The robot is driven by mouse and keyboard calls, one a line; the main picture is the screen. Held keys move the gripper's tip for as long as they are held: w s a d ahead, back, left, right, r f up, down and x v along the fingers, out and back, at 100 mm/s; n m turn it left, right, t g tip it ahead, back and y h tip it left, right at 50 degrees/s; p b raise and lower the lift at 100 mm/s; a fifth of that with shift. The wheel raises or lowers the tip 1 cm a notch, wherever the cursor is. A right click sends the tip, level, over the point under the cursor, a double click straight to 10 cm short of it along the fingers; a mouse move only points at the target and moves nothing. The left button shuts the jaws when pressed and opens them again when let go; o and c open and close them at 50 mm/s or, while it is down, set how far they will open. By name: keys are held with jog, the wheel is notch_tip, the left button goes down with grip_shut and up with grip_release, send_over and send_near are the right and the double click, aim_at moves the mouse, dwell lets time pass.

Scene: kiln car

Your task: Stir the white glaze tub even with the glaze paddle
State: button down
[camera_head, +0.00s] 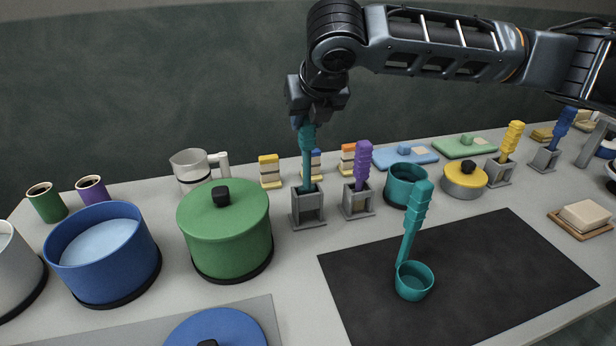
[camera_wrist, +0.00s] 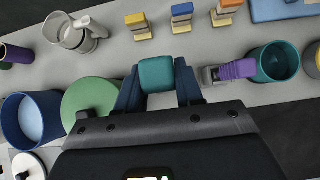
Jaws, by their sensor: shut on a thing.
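My gripper (camera_head: 304,124) points down and is shut on the top of a teal-handled tool (camera_head: 307,157), apparently the glaze paddle. The tool is upright with its lower end in a grey stand (camera_head: 308,207); its working end is hidden. In the wrist view the teal handle (camera_wrist: 156,75) sits between the two fingers. The white tub (camera_head: 17,272) is at the far left, cut off by the frame edge. It looks open, with pale glaze partly visible. It stands well left of my gripper.
An open blue tub (camera_head: 104,255) and a lidded green tub (camera_head: 225,235) stand between the stand and the white tub. A clear jug (camera_head: 192,170) is behind. A purple-handled tool (camera_head: 362,168) is close at right. A teal ladle (camera_head: 413,235) is over the dark mat (camera_head: 490,275).

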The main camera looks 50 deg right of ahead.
jog(key=shift+r, duration=0.1)
jog(key=shift+r+p, duration=0.9)
jog(key=shift+r, duration=0.05)
jog(key=shift+r+p, duration=0.2)
jog(key=shift+p, duration=0.1)
dwell(0.3)
jog(key=shift+r+p, duration=1.3)
jog(key=shift+r, duration=0.35)
jog(key=shift+r+p, duration=1.5)
jog(key=shift+r, duration=0.15)
